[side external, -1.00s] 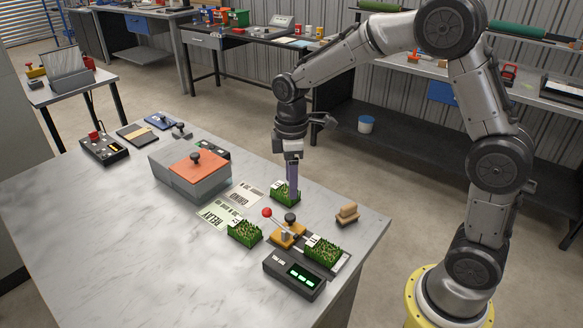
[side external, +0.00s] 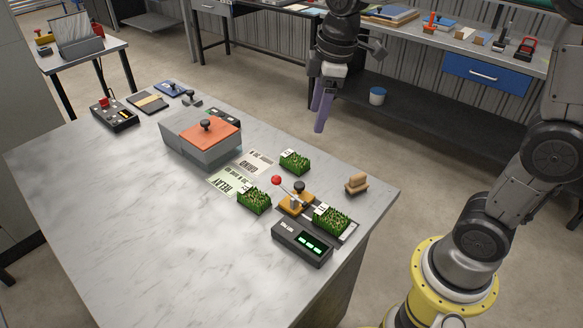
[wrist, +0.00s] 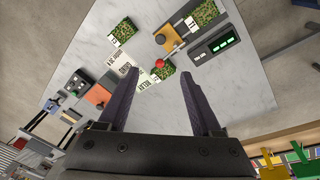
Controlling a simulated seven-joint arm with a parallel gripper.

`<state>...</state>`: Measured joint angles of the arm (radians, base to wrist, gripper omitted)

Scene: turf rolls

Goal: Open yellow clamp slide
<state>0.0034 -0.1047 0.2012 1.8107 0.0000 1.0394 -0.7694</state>
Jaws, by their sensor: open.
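The yellow clamp slide (side external: 296,205) sits near the right end of the marble table (side external: 120,215), with a black knob (side external: 299,187) on it and a red-ball lever (side external: 276,180) at its left. In the wrist view the yellow clamp slide (wrist: 170,40) is at the top, with the red ball (wrist: 159,63) below it. Turf pieces lie around it: one behind (side external: 295,161), one at its left (side external: 254,201), one at its right (side external: 331,220). My gripper (side external: 321,112) is open and empty, raised well above and behind the table's far edge, apart from the clamp.
A grey box with an orange lid (side external: 207,140) stands at the middle back. A black device with a green display (side external: 302,245) is in front of the clamp. A wooden-handled block (side external: 356,184) sits near the right edge. The table's front left is clear.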

